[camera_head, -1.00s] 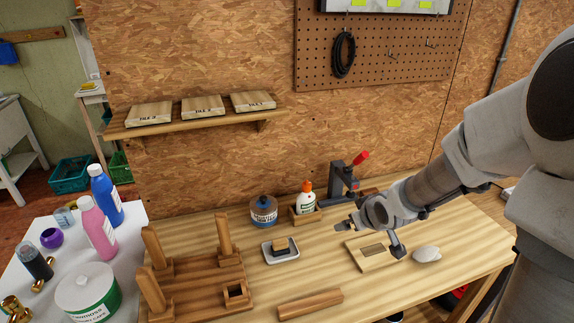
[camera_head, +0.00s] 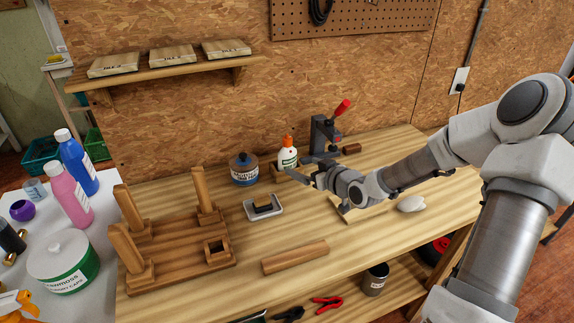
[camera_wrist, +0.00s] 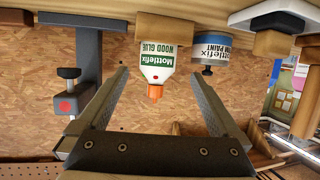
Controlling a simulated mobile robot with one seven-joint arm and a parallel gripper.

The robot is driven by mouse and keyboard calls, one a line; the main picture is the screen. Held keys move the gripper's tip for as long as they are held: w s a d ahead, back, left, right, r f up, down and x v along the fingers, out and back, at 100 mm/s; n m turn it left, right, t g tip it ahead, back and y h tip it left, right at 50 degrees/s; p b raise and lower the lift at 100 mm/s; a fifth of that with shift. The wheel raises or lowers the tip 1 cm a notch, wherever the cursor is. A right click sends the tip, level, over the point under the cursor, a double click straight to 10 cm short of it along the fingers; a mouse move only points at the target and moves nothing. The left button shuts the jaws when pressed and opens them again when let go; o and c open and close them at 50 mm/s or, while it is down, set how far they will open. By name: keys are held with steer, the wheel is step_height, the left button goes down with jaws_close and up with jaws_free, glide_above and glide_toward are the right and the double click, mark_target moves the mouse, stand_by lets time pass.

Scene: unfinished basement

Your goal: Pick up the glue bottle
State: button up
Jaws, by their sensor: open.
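The glue bottle (camera_head: 288,154) is white with an orange cap and a green label. It stands upright at the back of the workbench, in or behind a small wooden holder (camera_head: 279,170). In the wrist view, which looks upside down, the glue bottle (camera_wrist: 158,66) shows ahead, between the lines of the two fingers, with its label reading wood glue. My gripper (camera_head: 297,177) is open and empty, just in front and right of the bottle in the head view. Its two fingers (camera_wrist: 160,88) spread wide in the wrist view. I cannot see contact with the bottle.
A blue paint tin (camera_head: 244,172) stands just left of the bottle. A grey clamp with a red handle (camera_head: 322,136) stands close on its right.

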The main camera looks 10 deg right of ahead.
mark_target(292, 160)
steer(key=x, duration=1)
steer(key=shift+w+b, duration=0.3)
steer(key=shift+b, duration=0.05)
steer(key=shift+d, duration=0.1)
steer(key=c, duration=1.2)
steer(key=shift+r, duration=0.1)
step_height(292, 160, up, 12)
steer(key=p, duration=0.3)
steer(key=shift+r, duration=0.2)
step_height(292, 160, up, 4)
steer(key=p, duration=0.3)
steer(key=shift+f, duration=0.2)
steer(key=shift+f, duration=0.1)
